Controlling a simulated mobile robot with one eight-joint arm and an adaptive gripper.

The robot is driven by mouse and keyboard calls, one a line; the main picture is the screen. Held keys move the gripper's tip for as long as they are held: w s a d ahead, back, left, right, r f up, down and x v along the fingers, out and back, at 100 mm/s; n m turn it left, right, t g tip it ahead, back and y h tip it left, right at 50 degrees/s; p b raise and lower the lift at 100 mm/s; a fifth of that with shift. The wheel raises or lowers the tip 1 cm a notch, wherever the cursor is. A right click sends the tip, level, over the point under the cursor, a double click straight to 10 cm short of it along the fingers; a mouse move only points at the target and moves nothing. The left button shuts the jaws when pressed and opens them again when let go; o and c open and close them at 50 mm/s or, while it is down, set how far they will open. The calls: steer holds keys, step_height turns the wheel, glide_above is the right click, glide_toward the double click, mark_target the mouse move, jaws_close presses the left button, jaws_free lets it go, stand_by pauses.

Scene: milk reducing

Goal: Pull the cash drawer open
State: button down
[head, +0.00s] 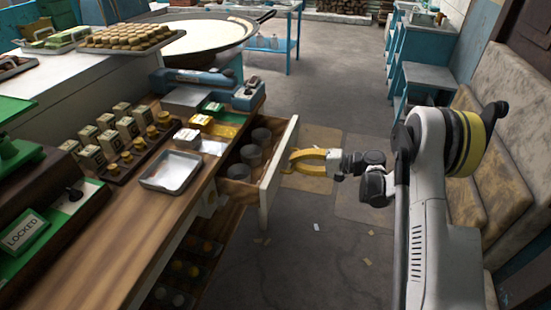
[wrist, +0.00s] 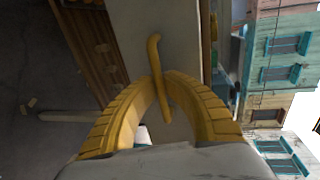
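The cash drawer (head: 279,165) is pulled out from the wooden counter, its pale front standing well away from the counter's side. Several dark round cups are visible inside it. My gripper (head: 292,160) is at the outer face of the drawer front, with its yellow fingers pointing left. In the wrist view, the fingertips of my gripper (wrist: 162,77) close in on both sides of the yellow drawer handle (wrist: 155,50). The pale drawer front (wrist: 135,20) lies behind the handle. The handle is hidden in the head view.
The counter top (head: 120,222) carries a metal tray (head: 171,172), several small boxes and jars, and a green box marked LOCKED (head: 22,232). The floor (head: 330,240) right of the drawer is mostly clear. A padded bench (head: 500,150) stands at the right, behind my arm.

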steer(key=f+v, duration=0.1)
steer(key=v, duration=0.5)
steer(key=shift+d, duration=0.35)
steer(key=shift+s+f, duration=0.1)
steer(key=c, duration=1.5)
jaws_free()
steer(key=v, duration=1.2)
